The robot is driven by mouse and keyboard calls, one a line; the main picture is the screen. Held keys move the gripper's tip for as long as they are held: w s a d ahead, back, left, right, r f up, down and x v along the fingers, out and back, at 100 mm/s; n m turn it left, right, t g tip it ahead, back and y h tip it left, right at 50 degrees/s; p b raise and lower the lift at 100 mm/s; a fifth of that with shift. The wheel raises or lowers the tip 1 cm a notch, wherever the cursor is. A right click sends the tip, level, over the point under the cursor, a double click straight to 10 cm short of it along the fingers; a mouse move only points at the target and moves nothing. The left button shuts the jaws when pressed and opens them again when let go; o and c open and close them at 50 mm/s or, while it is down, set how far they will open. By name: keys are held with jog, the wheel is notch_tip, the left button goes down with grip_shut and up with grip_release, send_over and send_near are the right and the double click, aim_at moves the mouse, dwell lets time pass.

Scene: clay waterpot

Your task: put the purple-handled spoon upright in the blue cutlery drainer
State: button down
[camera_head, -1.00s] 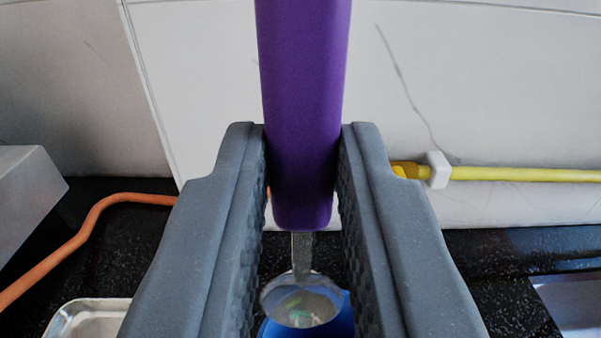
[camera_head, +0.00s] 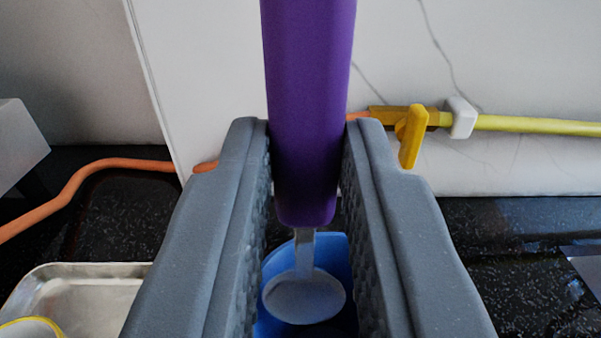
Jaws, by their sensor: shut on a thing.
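The purple-handled spoon (camera_head: 305,120) is upright between the jaws of my gripper (camera_head: 306,165), handle up and metal bowl (camera_head: 304,296) down. My gripper is shut on the purple handle. The blue cutlery drainer (camera_head: 334,255) is below, seen between my fingers, with its sides hidden by them. The spoon bowl appears over the drainer's opening in the picture. I cannot tell whether the bowl is above the rim or inside it.
A metal tray (camera_head: 85,290) with a yellow-rimmed item (camera_head: 30,328) is at lower left. An orange hose (camera_head: 85,180) runs along the left. A yellow pipe (camera_head: 545,125) with a yellow valve handle (camera_head: 411,138) is on the pale wall. A grey block (camera_head: 18,145) stands at far left.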

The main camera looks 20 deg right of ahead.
aim_at(309, 245)
jog(key=shift+f+b, duration=1.05)
jog(key=shift+f, duration=1)
jog(key=c, duration=1.3)
grip_release()
jog(key=shift+o, duration=0.2)
jog(key=shift+s, duration=0.1)
